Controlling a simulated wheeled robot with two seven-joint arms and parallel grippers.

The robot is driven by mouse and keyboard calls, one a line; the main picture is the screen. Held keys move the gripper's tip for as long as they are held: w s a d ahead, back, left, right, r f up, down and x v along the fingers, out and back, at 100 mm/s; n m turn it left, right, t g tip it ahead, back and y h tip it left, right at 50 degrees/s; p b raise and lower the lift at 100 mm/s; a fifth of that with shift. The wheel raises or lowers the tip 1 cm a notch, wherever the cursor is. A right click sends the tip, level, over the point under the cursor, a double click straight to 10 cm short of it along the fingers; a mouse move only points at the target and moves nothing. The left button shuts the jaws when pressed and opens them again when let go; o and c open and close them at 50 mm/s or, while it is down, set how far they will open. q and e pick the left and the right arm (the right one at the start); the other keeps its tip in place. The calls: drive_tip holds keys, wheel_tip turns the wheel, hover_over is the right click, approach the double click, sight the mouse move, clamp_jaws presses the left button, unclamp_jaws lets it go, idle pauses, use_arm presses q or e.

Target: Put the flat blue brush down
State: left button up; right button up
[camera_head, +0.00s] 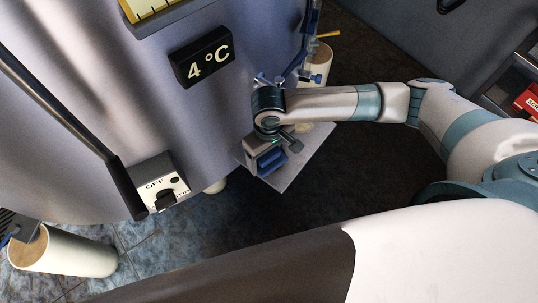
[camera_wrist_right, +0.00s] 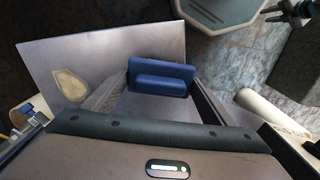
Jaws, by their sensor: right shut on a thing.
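The flat blue brush (camera_head: 271,162) is a blue block with a raised grip, also seen in the right wrist view (camera_wrist_right: 160,78). My right gripper (camera_head: 266,155) points down beside the tank and is shut on the brush, with a finger on either side. A flat grey plate (camera_head: 308,155) lies below and around the brush; in the right wrist view the brush overlaps the plate's edge (camera_wrist_right: 95,38). I cannot tell whether the brush touches the plate. My left gripper does not show in the head view.
The steel tank with a 4 °C display (camera_head: 202,57) and a switch box (camera_head: 160,188) stands close to my right gripper. A light oval patch (camera_wrist_right: 70,84) marks the plate. Dark floor is clear nearby.

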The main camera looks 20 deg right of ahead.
sight(269, 156)
drive_tip(key=o, duration=0.9)
wheel_tip(269, 156, up, 12)
drive_tip(key=shift+r+b, duration=0.1)
drive_tip(key=shift+b, duration=1)
drive_tip(key=shift+s, duration=0.15)
